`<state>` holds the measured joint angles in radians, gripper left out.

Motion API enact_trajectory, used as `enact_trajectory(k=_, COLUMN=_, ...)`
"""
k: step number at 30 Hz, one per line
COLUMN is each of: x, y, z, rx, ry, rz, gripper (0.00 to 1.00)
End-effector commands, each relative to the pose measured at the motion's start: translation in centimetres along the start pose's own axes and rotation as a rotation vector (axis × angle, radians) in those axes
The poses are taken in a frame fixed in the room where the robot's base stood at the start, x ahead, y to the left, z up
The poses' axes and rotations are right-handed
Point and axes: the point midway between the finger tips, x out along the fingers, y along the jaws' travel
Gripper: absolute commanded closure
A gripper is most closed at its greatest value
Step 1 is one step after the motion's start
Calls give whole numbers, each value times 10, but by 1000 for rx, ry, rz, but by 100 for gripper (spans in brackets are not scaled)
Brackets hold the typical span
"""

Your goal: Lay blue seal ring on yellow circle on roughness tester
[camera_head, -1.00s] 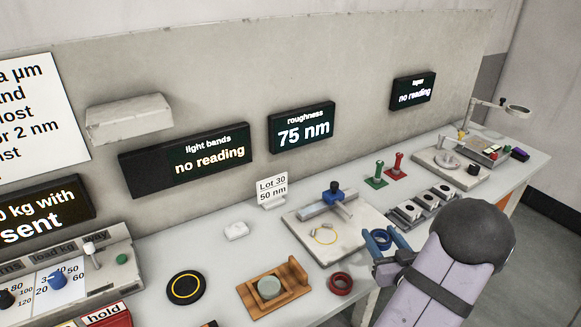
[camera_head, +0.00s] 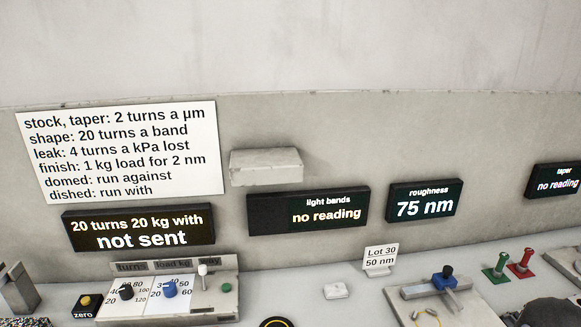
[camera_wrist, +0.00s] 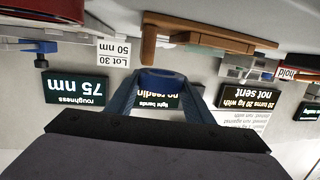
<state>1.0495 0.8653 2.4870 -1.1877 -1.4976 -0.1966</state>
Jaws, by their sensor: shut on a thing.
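The blue seal ring (camera_wrist: 163,80) is between the fingertips of my gripper (camera_wrist: 162,88) in the wrist view, which looks upside down. My gripper is shut on it and holds it up in front of the wall displays. The roughness tester (camera_head: 465,308) is at the lower right of the head view, a pale plate with a blue-and-black head on it. The yellow circle (camera_head: 428,312) lies on its plate, partly cut off by the bottom edge. My gripper and the ring are outside the head view.
The roughness display (camera_head: 424,201) reads 75 nm. A Lot 30, 50 nm card (camera_head: 381,257) and a small white block (camera_head: 335,291) stand left of the tester. Green (camera_head: 497,267) and red (camera_head: 521,263) posts stand behind it, right. A wooden holder (camera_wrist: 205,30) shows in the wrist view.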

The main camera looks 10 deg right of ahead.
Motion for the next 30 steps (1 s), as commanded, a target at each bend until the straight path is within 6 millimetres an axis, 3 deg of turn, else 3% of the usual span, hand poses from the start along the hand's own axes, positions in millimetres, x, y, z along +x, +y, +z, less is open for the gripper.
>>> enact_trajectory(k=1, x=7, y=-24, z=1, rx=2, ry=-3, rz=-51, gripper=76)
enact_trajectory(k=6, x=20, y=-84, z=10, rx=-21, ry=-2, rz=-179, gripper=76)
enact_trajectory(k=12, x=25, y=-130, z=14, rx=-42, ry=0, rz=-284, gripper=76)
enact_trajectory(k=20, x=28, y=-149, z=11, rx=-53, ry=1, rz=-336, gripper=76)
enact_trajectory(k=30, x=27, y=-140, z=15, rx=-49, ry=1, rz=-313, gripper=76)
